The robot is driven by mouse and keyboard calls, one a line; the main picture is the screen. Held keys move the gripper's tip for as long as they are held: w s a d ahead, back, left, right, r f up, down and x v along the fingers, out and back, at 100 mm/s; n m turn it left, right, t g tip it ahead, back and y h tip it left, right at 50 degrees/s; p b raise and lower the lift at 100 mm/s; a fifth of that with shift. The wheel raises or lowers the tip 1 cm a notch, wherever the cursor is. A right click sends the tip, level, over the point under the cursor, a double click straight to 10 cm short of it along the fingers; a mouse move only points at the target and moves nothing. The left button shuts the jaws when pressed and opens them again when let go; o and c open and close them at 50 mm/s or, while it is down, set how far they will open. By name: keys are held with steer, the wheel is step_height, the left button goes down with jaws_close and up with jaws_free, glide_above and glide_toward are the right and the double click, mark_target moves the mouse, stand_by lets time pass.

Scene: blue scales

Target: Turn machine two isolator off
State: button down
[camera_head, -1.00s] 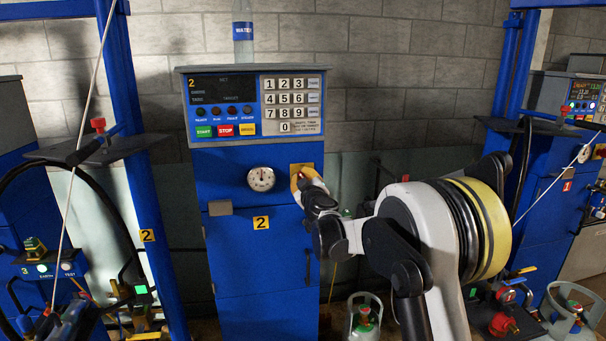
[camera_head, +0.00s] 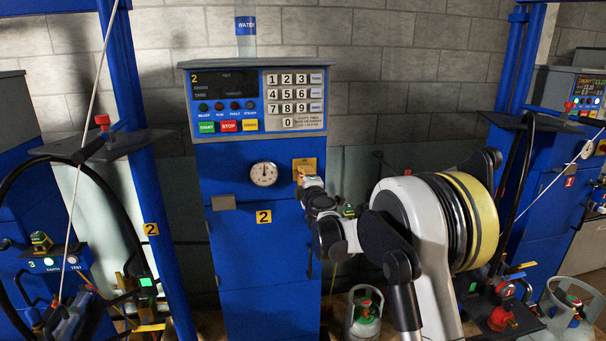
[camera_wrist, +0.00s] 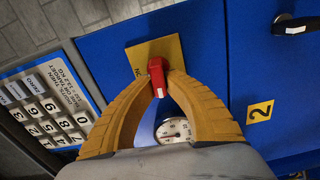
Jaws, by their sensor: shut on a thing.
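The isolator of machine two is a red knob (camera_wrist: 156,68) on a yellow plate (camera_wrist: 148,48) on the blue cabinet front. In the head view the plate (camera_head: 313,163) sits right of the round gauge and below the keypad. My gripper (camera_wrist: 158,80), with orange fingers, is shut on the red knob, one fingertip on each side. In the head view my gripper (camera_head: 301,175) is at the plate and hides the knob. The machine two cabinet (camera_head: 260,280) bears a yellow "2" label, and its display (camera_head: 224,88) is dark.
The gauge (camera_head: 264,174) is close to the left of my gripper. The keypad (camera_head: 294,100) and coloured buttons (camera_head: 228,126) are above. A blue post (camera_head: 140,170) stands left of the cabinet. A gas cylinder (camera_head: 364,318) stands low on the right.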

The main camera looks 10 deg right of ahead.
steer(key=shift+n, duration=0.6)
steer(key=c, duration=1.4)
jaws_free()
steer(key=s, duration=1.2)
